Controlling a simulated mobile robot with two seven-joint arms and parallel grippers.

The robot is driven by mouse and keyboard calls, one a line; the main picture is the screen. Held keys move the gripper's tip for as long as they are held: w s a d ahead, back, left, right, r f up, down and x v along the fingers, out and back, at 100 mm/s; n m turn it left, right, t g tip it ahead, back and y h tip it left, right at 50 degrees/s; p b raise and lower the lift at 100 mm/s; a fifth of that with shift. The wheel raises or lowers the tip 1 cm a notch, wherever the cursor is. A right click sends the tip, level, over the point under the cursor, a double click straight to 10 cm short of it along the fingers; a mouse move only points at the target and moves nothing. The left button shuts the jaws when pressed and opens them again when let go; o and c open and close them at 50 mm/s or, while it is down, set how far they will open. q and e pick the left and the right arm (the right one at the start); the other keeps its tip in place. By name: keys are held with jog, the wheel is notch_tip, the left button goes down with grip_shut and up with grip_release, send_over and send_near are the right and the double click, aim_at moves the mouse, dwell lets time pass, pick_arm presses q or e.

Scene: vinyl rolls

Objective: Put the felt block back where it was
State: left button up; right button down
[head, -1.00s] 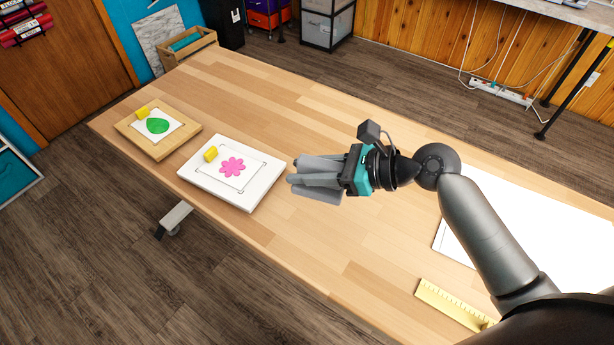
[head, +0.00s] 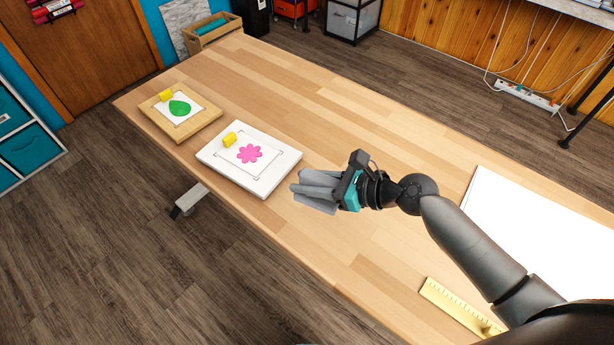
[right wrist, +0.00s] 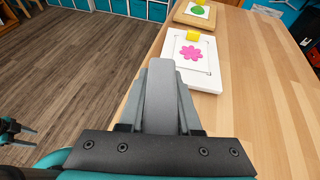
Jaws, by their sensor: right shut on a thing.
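My right gripper (head: 312,190) is shut on a grey block, which I take to be the felt block (right wrist: 160,92). In the right wrist view the block stands between the fingers and points away over the table. In the head view grey block and grey fingers are hard to tell apart. The gripper is above the table, just right of and nearer than a white board (head: 222,169) with a pink flower (head: 249,154) and a yellow piece (head: 230,139). A dark and teal gripper, apparently my left (right wrist: 13,130), shows small at the left of the right wrist view; its jaws are unclear.
A wooden board (head: 208,121) with a green shape (head: 180,108) and a yellow piece (head: 166,96) lies farther left on the wooden table (head: 330,125). A white sheet (head: 520,230) and yellow ruler (head: 458,306) lie at right. The table's middle is clear.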

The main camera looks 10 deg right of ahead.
jog(key=shift+f+b, duration=2)
jog(key=shift+f, duration=1.35)
jog(key=shift+f, duration=0.2)
jog(key=shift+f, duration=0.35)
jog(key=shift+f, duration=0.15)
jog(key=shift+f+b, duration=0.5)
jog(key=shift+b, duration=0.05)
jog(key=shift+f, duration=0.15)
jog(key=shift+f+b, duration=0.35)
jog(key=shift+f, duration=0.15)
